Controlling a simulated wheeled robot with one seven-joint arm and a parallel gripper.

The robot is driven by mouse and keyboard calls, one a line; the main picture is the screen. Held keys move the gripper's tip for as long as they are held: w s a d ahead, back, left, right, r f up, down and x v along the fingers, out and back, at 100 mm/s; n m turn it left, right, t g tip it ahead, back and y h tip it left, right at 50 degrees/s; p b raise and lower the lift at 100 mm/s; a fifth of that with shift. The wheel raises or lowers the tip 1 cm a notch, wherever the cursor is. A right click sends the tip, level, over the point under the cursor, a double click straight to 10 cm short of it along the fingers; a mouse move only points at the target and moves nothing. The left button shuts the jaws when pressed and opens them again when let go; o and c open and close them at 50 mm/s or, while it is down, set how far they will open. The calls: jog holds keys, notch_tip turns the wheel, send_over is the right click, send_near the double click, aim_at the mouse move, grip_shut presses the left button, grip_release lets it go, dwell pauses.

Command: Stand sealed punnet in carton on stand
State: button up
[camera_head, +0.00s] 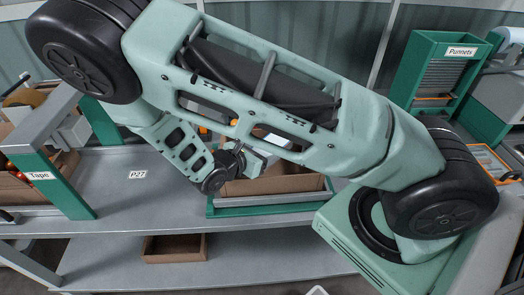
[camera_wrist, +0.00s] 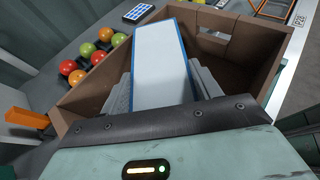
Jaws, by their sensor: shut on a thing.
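In the wrist view my gripper (camera_wrist: 163,86) is shut on the sealed punnet (camera_wrist: 160,48), a long piece with a white face and blue edges. A grey finger lies along each side of it. The brown carton (camera_wrist: 282,62) is open and spreads around and below the punnet. The punnet's far end overlaps the carton's far wall; I cannot tell how deep it sits or whether it touches. In the head view the carton (camera_head: 272,185) sits on the green stand (camera_head: 268,208). My arm hides most of the carton, the punnet and my gripper there.
Several red, orange and green tomatoes (camera_wrist: 92,52) lie left of the carton in the wrist view, with an orange block (camera_wrist: 27,117) nearer. A green Punnets rack (camera_head: 440,75) stands at right. A Tape frame (camera_head: 50,165) stands at left. The bench near P27 (camera_head: 137,174) is clear.

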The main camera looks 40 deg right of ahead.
jog(key=shift+f, duration=0.15)
jog(key=o, duration=1)
jog(key=shift+s+f, duration=0.1)
jog(key=shift+r, duration=0.35)
jog(key=shift+r+p, duration=0.55)
jog(key=shift+p, duration=0.05)
jog(key=b+v, duration=0.3)
jog(key=v, duration=0.8)
jog(key=s+a+r+m+g+y, duration=0.1)
jog(key=s+a+r+m+y, duration=0.2)
jog(key=s+m+y, duration=0.1)
jog(key=s+a+r+m+y, duration=0.4)
jog(key=s+y, duration=0.1)
jog(key=s, duration=0.2)
jog(key=s+a+r+m+g+y, duration=0.1)
jog(key=s+a+r+m+y, duration=0.3)
jog(key=s+y, duration=0.1)
jog(key=shift+s+m+g, duration=0.3)
jog(key=shift+s, duration=0.1)
